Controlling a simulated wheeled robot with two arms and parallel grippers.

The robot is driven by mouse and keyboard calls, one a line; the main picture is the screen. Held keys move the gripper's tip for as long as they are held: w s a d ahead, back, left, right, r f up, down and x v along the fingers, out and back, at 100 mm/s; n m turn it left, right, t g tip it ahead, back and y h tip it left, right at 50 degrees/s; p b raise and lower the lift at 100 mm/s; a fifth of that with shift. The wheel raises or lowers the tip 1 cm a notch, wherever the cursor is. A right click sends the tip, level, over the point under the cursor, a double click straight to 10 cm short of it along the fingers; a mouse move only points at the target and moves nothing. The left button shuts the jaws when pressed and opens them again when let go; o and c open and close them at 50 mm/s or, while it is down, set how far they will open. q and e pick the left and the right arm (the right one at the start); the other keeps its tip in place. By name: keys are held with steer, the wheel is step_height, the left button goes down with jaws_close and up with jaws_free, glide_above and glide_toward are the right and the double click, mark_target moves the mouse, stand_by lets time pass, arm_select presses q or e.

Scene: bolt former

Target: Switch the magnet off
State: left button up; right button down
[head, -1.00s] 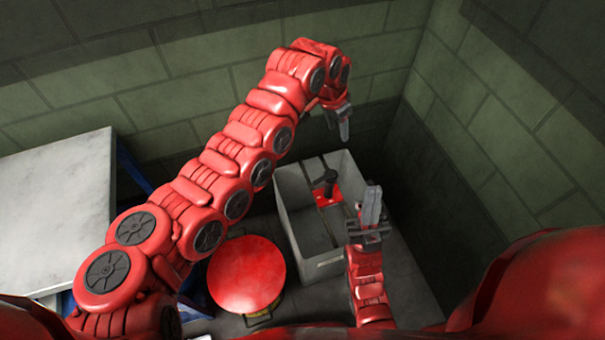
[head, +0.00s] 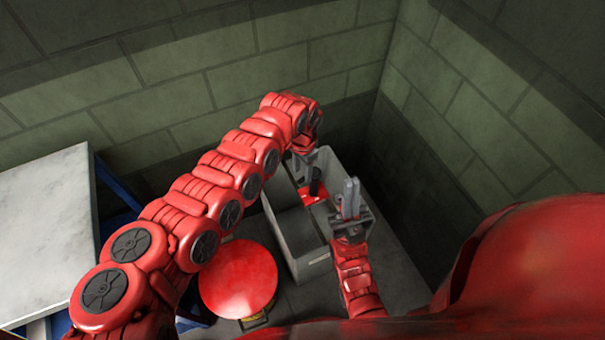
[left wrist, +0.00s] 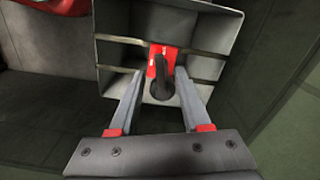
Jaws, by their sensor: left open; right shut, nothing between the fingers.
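The magnet (head: 308,197) is a red block with a black handle (head: 315,181), inside the grey bin (head: 318,262). In the left wrist view the red magnet (left wrist: 153,68) shows behind its dark handle (left wrist: 161,84). My left gripper (head: 306,168) is open above the magnet at the bin's far part. In the left wrist view its fingers (left wrist: 160,76) lie on either side of the handle, with gaps; I cannot tell how deep they reach. My right gripper (head: 349,196) is shut and empty, pointing up beside the bin's right side.
A round red stool-like top (head: 238,279) stands left of the bin. A pale grey table (head: 45,235) is at the far left. Brick walls close in behind and to the right. Dividers split the bin into compartments.

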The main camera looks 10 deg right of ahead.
arm_select(q)
steer(key=shift+f, duration=1.3)
jaws_close()
